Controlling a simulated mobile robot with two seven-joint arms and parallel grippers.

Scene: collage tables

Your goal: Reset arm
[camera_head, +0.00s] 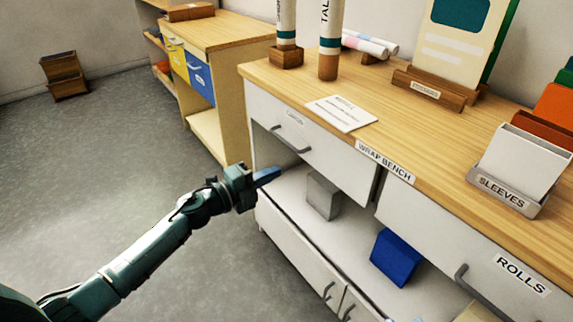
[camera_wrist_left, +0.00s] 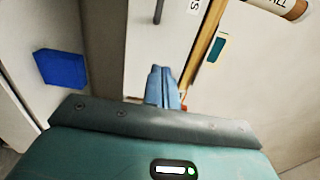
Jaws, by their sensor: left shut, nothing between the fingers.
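My left gripper (camera_head: 268,176) reaches in from the left in the head view. It is in front of the wrap bench (camera_head: 440,118), at the height of the open shelf under the drawer. Its two blue fingers are shut together with nothing between them, and they also show in the left wrist view (camera_wrist_left: 162,88). The left arm is stretched out over the grey floor.
A drawer handle (camera_head: 290,139) is just above the gripper. A grey block (camera_head: 322,196) and a blue box (camera_head: 396,257) sit on the bench's open shelf. A sleeves holder (camera_head: 510,185) stands on top.

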